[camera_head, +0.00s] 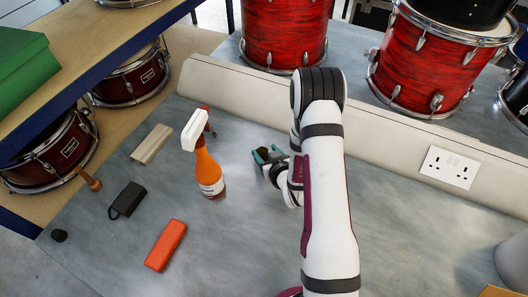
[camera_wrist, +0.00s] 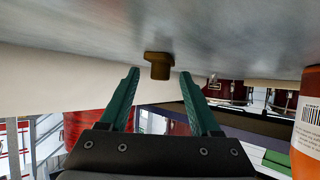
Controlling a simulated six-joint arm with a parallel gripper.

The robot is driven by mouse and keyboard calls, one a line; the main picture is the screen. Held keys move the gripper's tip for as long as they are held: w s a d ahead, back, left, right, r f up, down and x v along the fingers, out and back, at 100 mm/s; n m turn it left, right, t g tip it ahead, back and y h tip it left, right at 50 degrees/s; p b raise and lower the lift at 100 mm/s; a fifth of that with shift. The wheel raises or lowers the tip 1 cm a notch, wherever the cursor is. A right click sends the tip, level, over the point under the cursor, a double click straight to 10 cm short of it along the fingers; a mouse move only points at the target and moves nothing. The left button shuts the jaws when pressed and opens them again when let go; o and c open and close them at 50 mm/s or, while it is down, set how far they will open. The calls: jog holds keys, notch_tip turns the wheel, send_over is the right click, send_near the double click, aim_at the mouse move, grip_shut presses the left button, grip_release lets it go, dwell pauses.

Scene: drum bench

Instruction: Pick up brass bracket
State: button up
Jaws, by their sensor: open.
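The brass bracket (camera_wrist: 158,65) shows in the wrist view as a small dark golden-brown piece on the grey bench top, which fills the top of that view. It lies straight ahead, in line with the gap between my fingers. My gripper (camera_wrist: 158,75) has two green fingers spread apart with nothing held between them. I cannot tell exactly how far the bracket is from the fingertips. In the head view my gripper (camera_head: 262,155) is low over the bench, partly hidden by my arm. I cannot make out the bracket there.
An orange spray bottle (camera_head: 208,172) stands left of my gripper. A beige block (camera_head: 152,144), black box (camera_head: 127,200), orange case (camera_head: 165,245) and wooden-handled item (camera_head: 88,178) lie farther left. Pale trunking with a socket (camera_head: 450,167) and red drums (camera_head: 284,33) are behind.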

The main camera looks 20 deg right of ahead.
grip_shut()
dwell(0.3)
